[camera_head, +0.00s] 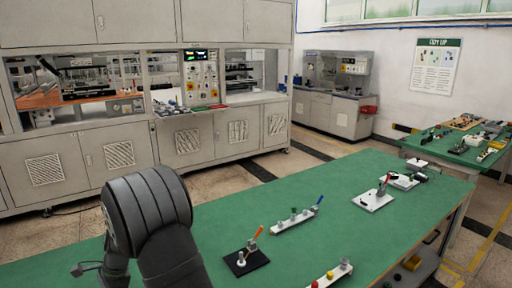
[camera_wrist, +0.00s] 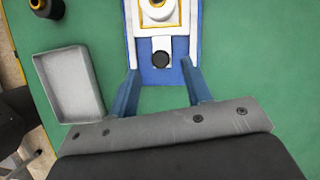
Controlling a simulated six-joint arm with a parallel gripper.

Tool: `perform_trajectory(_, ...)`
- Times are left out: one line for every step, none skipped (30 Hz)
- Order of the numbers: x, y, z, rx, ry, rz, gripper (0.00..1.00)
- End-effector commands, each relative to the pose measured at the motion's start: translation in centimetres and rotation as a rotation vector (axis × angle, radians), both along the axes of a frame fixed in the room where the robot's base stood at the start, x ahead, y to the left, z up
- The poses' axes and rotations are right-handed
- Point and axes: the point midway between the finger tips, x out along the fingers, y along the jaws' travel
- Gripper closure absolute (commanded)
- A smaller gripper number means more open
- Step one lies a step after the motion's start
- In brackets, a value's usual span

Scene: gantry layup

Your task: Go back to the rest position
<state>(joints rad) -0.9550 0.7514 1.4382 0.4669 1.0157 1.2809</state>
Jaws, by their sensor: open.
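My gripper (camera_wrist: 160,78) shows in the wrist view with its two blue fingers apart and nothing seen between their tips but part of a fixture. That fixture has a blue base (camera_wrist: 150,77), a white frame and a round white part (camera_wrist: 157,8) near the top edge. A dark round knob (camera_wrist: 160,59) sits between the fingertips in the picture. I cannot tell whether the fingers touch the base. In the head view my dark arm stands at the lower left, and the gripper is hidden.
A grey tray (camera_wrist: 72,88) and a dark cylindrical thing (camera_wrist: 46,7) lie left of the gripper. The green table (camera_head: 340,225) holds a black plate with an orange lever (camera_head: 246,262), a white strip with a blue lever (camera_head: 298,219) and a white plate with a red lever (camera_head: 373,200).

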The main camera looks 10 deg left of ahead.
Motion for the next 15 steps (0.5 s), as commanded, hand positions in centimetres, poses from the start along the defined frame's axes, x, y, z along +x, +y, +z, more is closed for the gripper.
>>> perform_trajectory(-0.3,0.1,-0.9,-0.002,0.002,0.001,0.55)
perform_trajectory(-0.4,0.3,-1.2,-0.002,0.001,0.001,0.55)
perform_trajectory(-0.6,0.4,-1.7,-0.002,0.001,0.001,0.55)
perform_trajectory(-0.7,0.4,-2.0,-0.002,0.001,0.0,0.55)
perform_trajectory(-0.8,0.5,-2.3,-0.001,0.001,-0.001,0.55)
perform_trajectory(-0.9,0.6,-2.7,-0.001,0.001,-0.001,0.55)
perform_trajectory(-1.0,0.6,-2.8,0.0,0.0,-0.001,0.55)
perform_trajectory(-1.0,0.7,-3.0,0.0,0.0,-0.001,0.55)
perform_trajectory(-1.2,0.9,-3.0,0.001,-0.001,0.0,0.55)
perform_trajectory(-1.3,1.0,-2.9,0.001,-0.001,0.001,0.55)
perform_trajectory(-1.3,1.0,-2.9,0.001,-0.001,0.001,0.55)
perform_trajectory(-1.4,1.1,-2.9,0.001,-0.001,0.0,0.55)
perform_trajectory(-1.4,1.1,-2.9,0.001,-0.001,0.0,0.55)
perform_trajectory(-1.4,1.1,-2.9,0.001,-0.001,0.0,0.55)
perform_trajectory(-1.4,1.1,-2.9,0.001,-0.001,0.0,0.55)
